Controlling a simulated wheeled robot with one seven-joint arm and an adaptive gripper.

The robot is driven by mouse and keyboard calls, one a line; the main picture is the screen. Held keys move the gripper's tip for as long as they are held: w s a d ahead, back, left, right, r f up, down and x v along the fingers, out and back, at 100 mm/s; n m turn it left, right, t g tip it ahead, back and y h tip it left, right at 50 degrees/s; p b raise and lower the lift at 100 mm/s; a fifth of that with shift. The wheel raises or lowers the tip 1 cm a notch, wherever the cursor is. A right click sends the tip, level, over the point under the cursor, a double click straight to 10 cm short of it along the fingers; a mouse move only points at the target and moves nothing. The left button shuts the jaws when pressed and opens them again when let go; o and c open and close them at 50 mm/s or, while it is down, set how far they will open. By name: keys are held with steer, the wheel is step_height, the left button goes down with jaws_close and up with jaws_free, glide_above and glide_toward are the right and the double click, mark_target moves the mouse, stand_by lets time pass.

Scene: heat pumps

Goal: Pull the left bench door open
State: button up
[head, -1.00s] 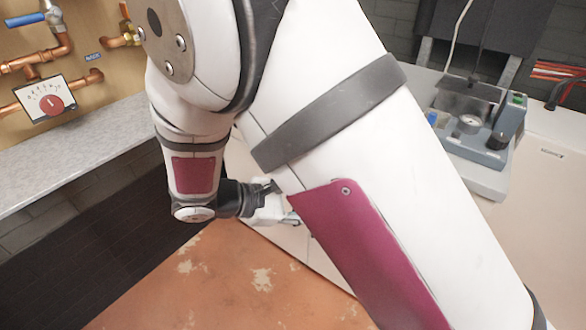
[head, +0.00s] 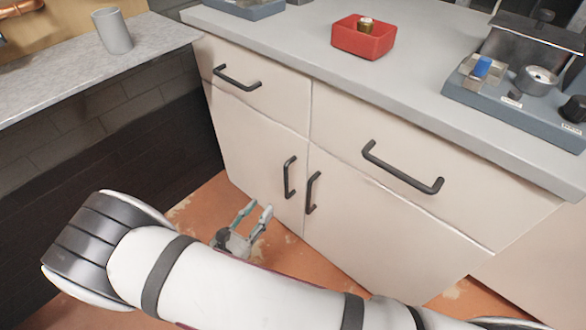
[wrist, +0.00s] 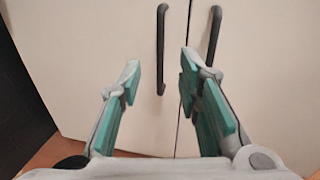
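The left bench door (head: 252,158) is a cream panel and stands closed, with a black vertical handle (head: 290,177) near its right edge. The same handle shows upright in the wrist view (wrist: 161,50), ahead of my fingers. My gripper (head: 257,213) is open and empty, low in front of the doors and apart from the handle. In the wrist view, its two green-padded fingers (wrist: 158,82) are spread, with the left door's handle between them in the picture. The right door's handle (wrist: 213,37) shows beyond the right finger.
The right door (head: 375,230) is closed beside it, with its handle (head: 311,192) close to the left one. Drawers with black handles (head: 237,79) are above. A dark wall (head: 120,130) stands left.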

mark_target(285, 177)
steer(key=b+x, duration=0.3)
steer(key=x, duration=1.1)
jaws_close()
